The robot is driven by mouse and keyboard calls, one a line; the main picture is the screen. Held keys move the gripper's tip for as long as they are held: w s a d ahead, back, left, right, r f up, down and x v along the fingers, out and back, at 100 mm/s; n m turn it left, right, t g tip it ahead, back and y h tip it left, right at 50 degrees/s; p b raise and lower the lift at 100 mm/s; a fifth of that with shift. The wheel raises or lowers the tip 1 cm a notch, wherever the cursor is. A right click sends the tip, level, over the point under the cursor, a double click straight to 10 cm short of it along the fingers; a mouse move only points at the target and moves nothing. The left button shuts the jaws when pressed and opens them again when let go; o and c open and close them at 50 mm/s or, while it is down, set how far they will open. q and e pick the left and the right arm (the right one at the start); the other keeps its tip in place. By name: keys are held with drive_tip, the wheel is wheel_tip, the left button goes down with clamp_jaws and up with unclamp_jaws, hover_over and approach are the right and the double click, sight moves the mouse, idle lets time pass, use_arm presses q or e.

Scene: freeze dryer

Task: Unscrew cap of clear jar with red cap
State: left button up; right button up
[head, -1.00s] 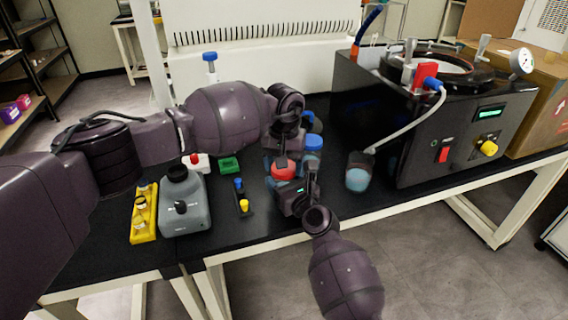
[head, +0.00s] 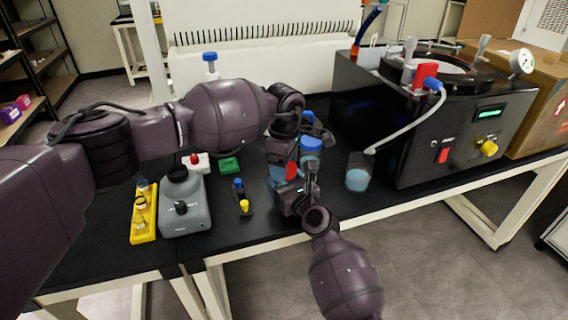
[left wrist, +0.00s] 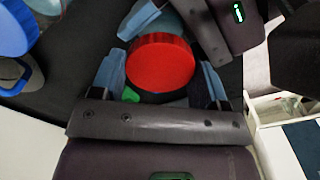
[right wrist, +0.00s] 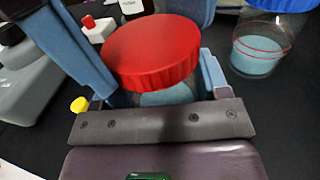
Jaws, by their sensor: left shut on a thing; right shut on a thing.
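The clear jar's red cap (head: 291,171) is partly hidden by my left gripper (head: 283,160) in the head view. In the left wrist view, the round red cap (left wrist: 161,62) sits between the blue fingers of my left gripper (left wrist: 160,85), which is shut on it. My right gripper (right wrist: 150,75) is shut on the jar body (right wrist: 168,95) just below the red cap (right wrist: 152,50). Only a little of the clear jar body shows, with a bluish tint. Whether the cap is loosened from the jar cannot be told.
A blue-capped jar (head: 311,147) stands close beside the grippers. A jar with blue liquid (head: 358,175) stands right, by the black freeze dryer (head: 440,130). Some bench between is clear.

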use_arm(q)
drive_tip(key=n, duration=1.3)
drive_tip(key=shift+n, duration=0.4)
drive_tip(key=n, duration=0.7)
drive_tip(key=shift+r, duration=0.1)
drive_tip(key=n, duration=0.6)
drive_tip(key=shift+n, duration=0.4)
drive_tip(key=n, duration=0.9)
drive_tip(key=shift+n, duration=0.4)
drive_tip(key=n, duration=0.4)
drive_tip(key=shift+n, duration=0.3)
drive_tip(key=n, duration=0.3)
drive_tip(key=shift+d, duration=0.25)
drive_tip(key=shift+a+r+n, duration=0.1)
drive_tip(key=shift+a+n, duration=0.1)
drive_tip(key=shift+n, duration=0.6)
drive_tip(key=o, duration=1)
